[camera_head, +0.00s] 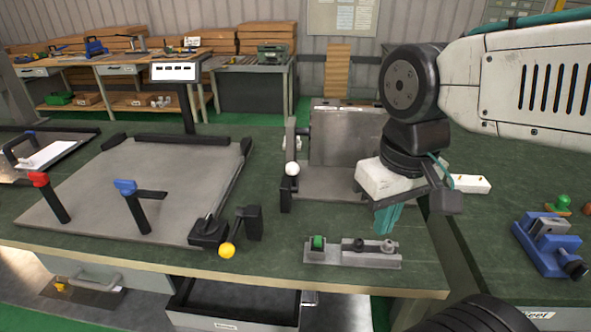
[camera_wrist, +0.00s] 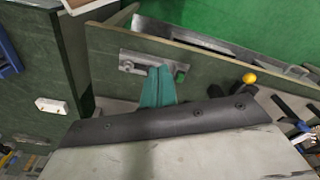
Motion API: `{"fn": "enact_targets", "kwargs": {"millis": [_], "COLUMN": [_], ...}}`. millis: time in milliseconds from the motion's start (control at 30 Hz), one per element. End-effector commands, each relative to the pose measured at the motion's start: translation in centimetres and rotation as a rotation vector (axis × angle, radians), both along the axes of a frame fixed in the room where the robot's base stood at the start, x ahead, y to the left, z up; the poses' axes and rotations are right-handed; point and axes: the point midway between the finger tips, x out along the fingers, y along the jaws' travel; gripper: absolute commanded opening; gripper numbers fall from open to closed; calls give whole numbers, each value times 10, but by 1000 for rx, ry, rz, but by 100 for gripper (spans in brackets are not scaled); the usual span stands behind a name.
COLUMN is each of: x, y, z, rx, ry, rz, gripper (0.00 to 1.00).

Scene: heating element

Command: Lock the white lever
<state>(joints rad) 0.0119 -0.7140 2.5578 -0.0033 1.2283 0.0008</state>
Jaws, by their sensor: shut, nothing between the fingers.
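The white lever shows in the head view as a white ball knob (camera_head: 292,169) at the left front corner of a grey metal fixture (camera_head: 340,188). A dark upright post stands just below the knob. My gripper (camera_head: 387,220) has teal fingers pointing down, to the right of the white knob and apart from it. In the wrist view the teal fingers (camera_wrist: 158,86) are together with nothing between them. I cannot make out the white knob in the wrist view.
A grey block with a green button (camera_head: 318,242) lies near the front edge, below my gripper. A yellow-knobbed lever (camera_head: 227,251), a blue lever (camera_head: 125,187) and a red lever (camera_head: 38,179) stand by the left plate. A blue vise (camera_head: 548,243) is at right.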

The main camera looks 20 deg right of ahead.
Motion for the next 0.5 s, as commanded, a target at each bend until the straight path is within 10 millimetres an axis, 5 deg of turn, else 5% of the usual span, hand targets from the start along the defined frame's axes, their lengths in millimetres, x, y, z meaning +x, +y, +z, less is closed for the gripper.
{"fn": "enact_targets", "kwargs": {"millis": [167,500], "x": [32,132], "y": [-3,-7], "z": [1,11], "rx": [13,75], "ry": [80,198], "rz": [-25,-173], "gripper": [0,0]}}
